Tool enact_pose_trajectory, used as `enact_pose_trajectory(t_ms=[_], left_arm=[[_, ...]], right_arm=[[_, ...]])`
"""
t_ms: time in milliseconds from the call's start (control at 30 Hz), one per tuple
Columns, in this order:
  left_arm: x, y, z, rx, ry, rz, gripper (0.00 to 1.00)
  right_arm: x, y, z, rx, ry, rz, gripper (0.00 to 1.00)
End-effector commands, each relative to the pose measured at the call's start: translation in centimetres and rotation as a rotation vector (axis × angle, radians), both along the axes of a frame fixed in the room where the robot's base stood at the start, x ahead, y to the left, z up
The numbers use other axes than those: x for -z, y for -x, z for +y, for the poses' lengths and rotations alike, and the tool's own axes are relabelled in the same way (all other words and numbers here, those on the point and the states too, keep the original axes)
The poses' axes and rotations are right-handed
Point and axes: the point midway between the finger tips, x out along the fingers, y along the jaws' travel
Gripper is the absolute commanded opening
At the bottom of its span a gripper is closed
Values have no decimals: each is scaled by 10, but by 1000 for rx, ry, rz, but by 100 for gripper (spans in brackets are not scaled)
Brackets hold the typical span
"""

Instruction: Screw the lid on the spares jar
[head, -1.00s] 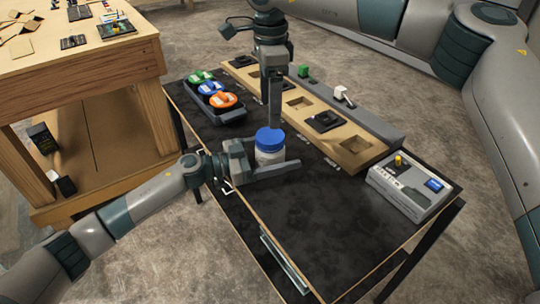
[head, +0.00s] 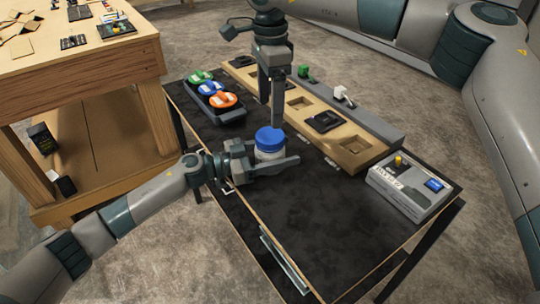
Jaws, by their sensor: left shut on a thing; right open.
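The spares jar (head: 268,155) is a pale, translucent jar near the middle of the dark table. Its blue lid (head: 269,138) sits on top of it; how far it is threaded on cannot be told. My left gripper (head: 276,164) reaches in from the left and is shut on the jar, low around its body. My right gripper (head: 277,120) points down from above, open, with its fingers close behind the lid.
A dark tray (head: 220,115) holds green, blue and orange pieces at the left. A wooden board (head: 350,152) with square pockets and a grey rail (head: 375,122) lie behind the jar. A grey box (head: 405,196) stands at the right. The front of the table (head: 300,230) is clear.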

Motion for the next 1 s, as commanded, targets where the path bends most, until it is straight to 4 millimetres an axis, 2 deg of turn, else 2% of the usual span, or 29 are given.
enact_pose_trajectory(t_ms=[267, 800, 1000], left_arm=[[1, 0, 0, 0, -1, 1, 0], [1, 0, 0, 0, -1, 1, 0], [1, 0, 0, 0, -1, 1, 0]], right_arm=[[0, 0, 0, -313, 0, 0, 72], [0, 0, 0, -1123, 1, 0, 72], [0, 0, 0, -1353, -1, 0, 72]])
